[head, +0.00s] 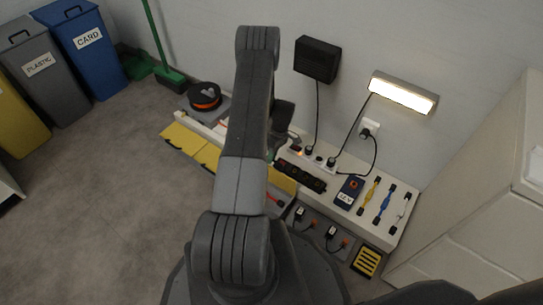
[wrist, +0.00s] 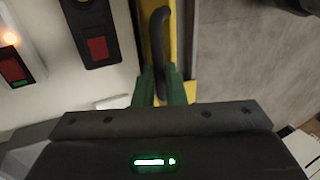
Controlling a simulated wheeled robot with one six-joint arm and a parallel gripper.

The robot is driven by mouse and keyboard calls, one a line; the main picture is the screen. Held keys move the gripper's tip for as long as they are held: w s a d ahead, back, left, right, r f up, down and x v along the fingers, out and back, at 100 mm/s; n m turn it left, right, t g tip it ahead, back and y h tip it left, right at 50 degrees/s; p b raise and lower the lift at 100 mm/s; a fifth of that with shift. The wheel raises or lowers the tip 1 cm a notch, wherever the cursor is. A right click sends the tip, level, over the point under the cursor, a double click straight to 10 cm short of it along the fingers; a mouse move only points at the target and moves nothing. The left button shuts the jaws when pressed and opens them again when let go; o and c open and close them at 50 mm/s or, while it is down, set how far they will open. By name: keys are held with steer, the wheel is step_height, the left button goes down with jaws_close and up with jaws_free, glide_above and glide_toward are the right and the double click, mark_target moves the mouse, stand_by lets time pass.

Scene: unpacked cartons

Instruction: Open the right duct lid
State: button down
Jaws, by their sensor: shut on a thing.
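Yellow duct lids run along the front of the white bench in the head view. The right duct lid (head: 283,182) shows to the right of my arm, partly covered by it; two more yellow lids, the left one (head: 184,140) and the middle one (head: 209,156), lie to its left. In the wrist view, a dark curved handle (wrist: 158,30) stands over a yellow lid edge (wrist: 145,35). My gripper (wrist: 161,88) has its green fingers on both sides of the handle's near end and is shut on it. In the head view the fingers are hidden behind my arm.
The white bench (head: 393,236) carries a black power strip (head: 300,175), a tester (head: 349,190) and coloured cables. Open grey floor (head: 110,190) lies left of the bench.

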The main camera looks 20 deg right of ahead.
steer(key=shift+s+a+f, duration=0.15)
steer(key=shift+s+f, duration=0.05)
steer(key=shift+f, duration=0.05)
steer(key=c, duration=1.5)
jaws_free()
steer(key=shift+w+r, duration=0.1)
steer(key=p+v, duration=0.4)
steer(key=v, duration=1)
steer(key=b+x, duration=0.4)
steer(key=x, duration=1)
steer(key=shift+w, duration=0.1)
steer(key=shift+r, duration=0.1)
